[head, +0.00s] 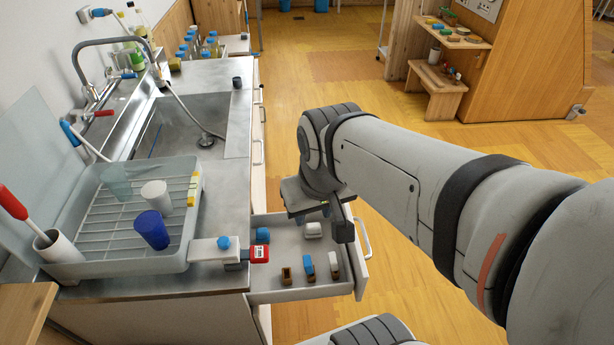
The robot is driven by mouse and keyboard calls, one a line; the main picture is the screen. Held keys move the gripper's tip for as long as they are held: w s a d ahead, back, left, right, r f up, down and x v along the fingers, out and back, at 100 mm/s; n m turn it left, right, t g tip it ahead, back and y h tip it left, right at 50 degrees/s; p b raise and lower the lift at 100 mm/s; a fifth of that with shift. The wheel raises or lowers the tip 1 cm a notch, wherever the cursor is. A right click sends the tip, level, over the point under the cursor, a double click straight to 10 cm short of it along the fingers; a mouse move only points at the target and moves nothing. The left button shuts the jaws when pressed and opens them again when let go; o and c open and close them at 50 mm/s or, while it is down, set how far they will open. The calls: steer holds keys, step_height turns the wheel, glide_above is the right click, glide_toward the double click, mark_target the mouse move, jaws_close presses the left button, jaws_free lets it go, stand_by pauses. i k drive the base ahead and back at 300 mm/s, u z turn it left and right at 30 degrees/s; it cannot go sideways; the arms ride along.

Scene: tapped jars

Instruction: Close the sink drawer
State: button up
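The sink drawer (287,249) is pulled out from the counter's right side, below the worktop. Its handle (364,238) is on the front panel at the right. Inside lie several small items, including a white one (313,230), a blue one (262,235), a brown one (286,276) and a blue-and-brown one (309,268). My gripper (325,217) is over the far part of the drawer, near the top of its front panel. The wrist hides most of the fingers, so I cannot tell whether they are open or touch the drawer.
The counter holds a dish rack (118,228) with cups, a sink (172,131) and a hose. A white block with a red device (260,254) sticks out at the worktop edge beside the drawer. Wooden floor (345,70) is free beyond the arm; a wooden shelf unit (525,80) stands at the back right.

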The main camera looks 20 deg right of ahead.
mark_target(289, 244)
steer(key=u, duration=2.05)
steer(key=k, duration=1.4)
steer(key=z, duration=1.45)
steer(key=i, duration=0.5)
steer(key=z, duration=0.15)
steer(key=k, duration=0.4)
steer(key=u, duration=0.1)
